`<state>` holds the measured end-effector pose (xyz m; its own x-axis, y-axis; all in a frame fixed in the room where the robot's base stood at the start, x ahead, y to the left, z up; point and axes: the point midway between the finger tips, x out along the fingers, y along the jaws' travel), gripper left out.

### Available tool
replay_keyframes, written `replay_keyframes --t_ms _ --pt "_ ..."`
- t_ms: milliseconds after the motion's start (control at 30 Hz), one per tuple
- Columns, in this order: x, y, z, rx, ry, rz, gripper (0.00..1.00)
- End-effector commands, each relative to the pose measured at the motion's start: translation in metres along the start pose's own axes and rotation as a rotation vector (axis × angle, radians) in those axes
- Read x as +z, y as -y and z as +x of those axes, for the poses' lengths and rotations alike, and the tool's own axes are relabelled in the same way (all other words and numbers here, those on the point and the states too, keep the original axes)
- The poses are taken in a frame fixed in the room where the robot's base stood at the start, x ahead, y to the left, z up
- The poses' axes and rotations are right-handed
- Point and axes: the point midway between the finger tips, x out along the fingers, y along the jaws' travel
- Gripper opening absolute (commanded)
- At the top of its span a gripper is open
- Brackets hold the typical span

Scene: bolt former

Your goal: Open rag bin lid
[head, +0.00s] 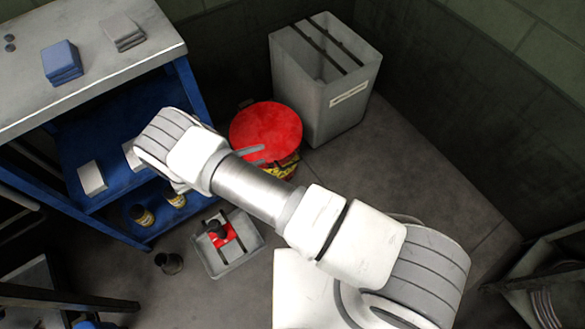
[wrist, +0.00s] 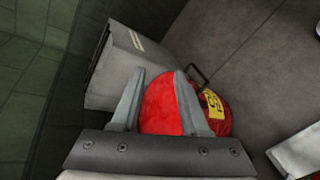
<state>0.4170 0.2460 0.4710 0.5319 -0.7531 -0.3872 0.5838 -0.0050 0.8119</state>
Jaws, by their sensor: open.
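The rag bin is a red round can with a yellow label, standing on the floor. Its red lid (head: 266,127) looks shut in the head view, and the label (head: 288,168) shows below its rim. In the wrist view, the lid (wrist: 160,106) shows between my fingers, with the can body (wrist: 214,112) to the right. A dark bent bar (wrist: 200,76) sticks out beside the can. My gripper (wrist: 158,72) is open and empty, its fingers pointing at the bin. In the head view, my fingers (head: 268,157) overlap the lid's lower edge; contact cannot be told.
A tall grey bin (head: 330,100) stands close behind the rag bin, near the wall. A blue workbench (head: 95,80) with shelves is at the left. A grey tray (head: 222,262) with a red item lies on the floor. Floor right of the bins is clear.

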Motion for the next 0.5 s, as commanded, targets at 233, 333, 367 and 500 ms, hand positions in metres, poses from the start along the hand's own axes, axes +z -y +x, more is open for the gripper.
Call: replay_keyframes --t_ms 233,333,367,500 --pt "-0.029 0.115 0.026 0.199 -0.098 -0.106 0.45" --pt "-0.033 0.142 0.033 0.253 -0.13 -0.129 0.45" --pt "-0.034 0.148 0.035 0.266 -0.139 -0.135 0.45" --pt "-0.035 0.164 0.04 0.3 -0.163 -0.15 0.45"
